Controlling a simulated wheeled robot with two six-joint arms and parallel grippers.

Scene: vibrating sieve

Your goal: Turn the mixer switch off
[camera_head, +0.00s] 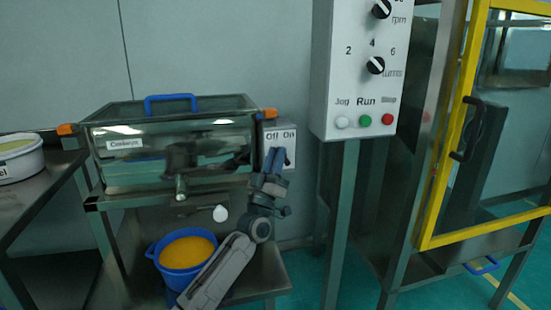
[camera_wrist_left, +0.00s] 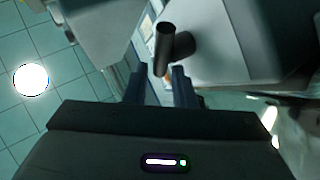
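The mixer's switch box (camera_head: 290,160) is a small white panel marked "Off" and "On", at the right end of the machine. My left gripper (camera_head: 275,153) is in front of this panel, with its fingers raised just below the labels. In the left wrist view, a dark cylindrical switch lever (camera_wrist_left: 165,45) stands out from the white panel (camera_wrist_left: 207,40). My left gripper's two fingers (camera_wrist_left: 160,82) are apart, with the lever's near end between or just beyond their tips; contact is not clear. In the head view the fingers hide the lever. My right gripper is not in view.
The mixer tank (camera_head: 205,133) has a blue-handled lid. A blue bucket (camera_head: 160,262) with orange contents stands below. A white control box (camera_head: 350,100) on a post is right of the switch. A yellow-framed door (camera_head: 466,90) is farther right. A white tub (camera_head: 22,165) is at left.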

